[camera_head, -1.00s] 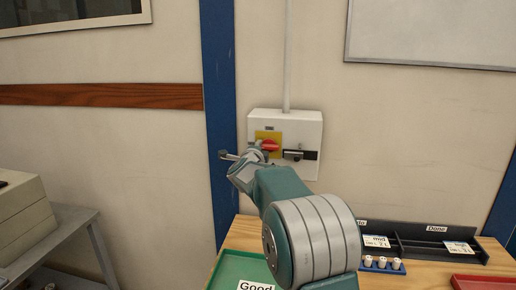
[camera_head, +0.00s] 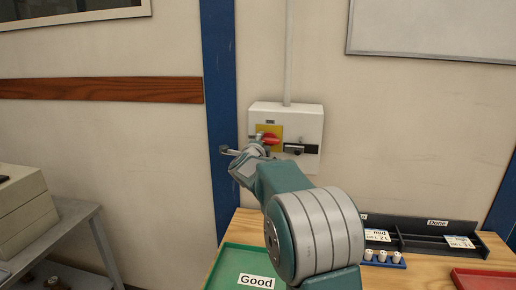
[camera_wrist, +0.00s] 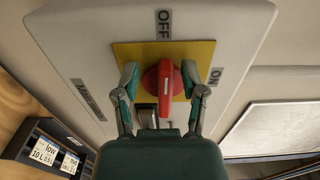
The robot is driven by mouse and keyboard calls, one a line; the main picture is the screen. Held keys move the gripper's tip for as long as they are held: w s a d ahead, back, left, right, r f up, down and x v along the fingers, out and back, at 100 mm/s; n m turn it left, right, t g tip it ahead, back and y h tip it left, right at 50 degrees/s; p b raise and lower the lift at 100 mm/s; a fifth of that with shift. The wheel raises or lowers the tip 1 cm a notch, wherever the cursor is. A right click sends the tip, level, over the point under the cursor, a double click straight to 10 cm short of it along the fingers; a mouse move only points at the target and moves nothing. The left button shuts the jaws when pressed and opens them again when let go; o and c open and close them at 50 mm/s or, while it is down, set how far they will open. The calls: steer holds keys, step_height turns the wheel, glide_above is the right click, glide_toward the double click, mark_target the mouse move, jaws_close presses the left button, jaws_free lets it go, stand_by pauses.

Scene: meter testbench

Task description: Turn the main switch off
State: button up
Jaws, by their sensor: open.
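The main switch is a red rotary knob (camera_wrist: 164,88) on a yellow plate (camera_wrist: 205,52) of a white wall box (camera_head: 312,122). The knob also shows in the head view (camera_head: 271,139), partly behind my gripper. In the wrist view its handle runs up and down the picture, in line with the OFF label (camera_wrist: 164,24). The ON label (camera_wrist: 215,76) is to the right. My gripper (camera_wrist: 161,76) is open, with one finger on each side of the knob. I cannot tell whether either finger touches it. In the head view my gripper (camera_head: 248,151) is at the box's lower left.
A black latch-like part (camera_head: 294,149) sits right of the knob on the box. Below is a wooden table (camera_head: 430,268) with a green tray (camera_head: 236,258), a red tray (camera_head: 485,279) and a black holder (camera_head: 413,239). A blue post (camera_head: 220,90) stands left of the box.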

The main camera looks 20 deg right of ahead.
steer(key=v, duration=1.1)
steer(key=shift+s+a, duration=0.2)
steer(key=shift+a, duration=0.05)
steer(key=shift+f, duration=0.1)
steer(key=s+a+n+g+y, duration=0.1)
steer(key=s+a+n+y, duration=1)
steer(key=s+n, duration=0.35)
steer(key=s+f+n+g, duration=0.4)
steer(key=s+f+n, duration=0.1)
steer(key=s, duration=0.6)
steer(key=s+f+n+g+h, duration=0.1)
steer(key=s+f+n+g, duration=0.3)
steer(key=s, duration=0.7)
step_height(320, 180, down, 2)
steer(key=shift+s+a+f+n, duration=0.25)
steer(key=shift+n, duration=0.3)
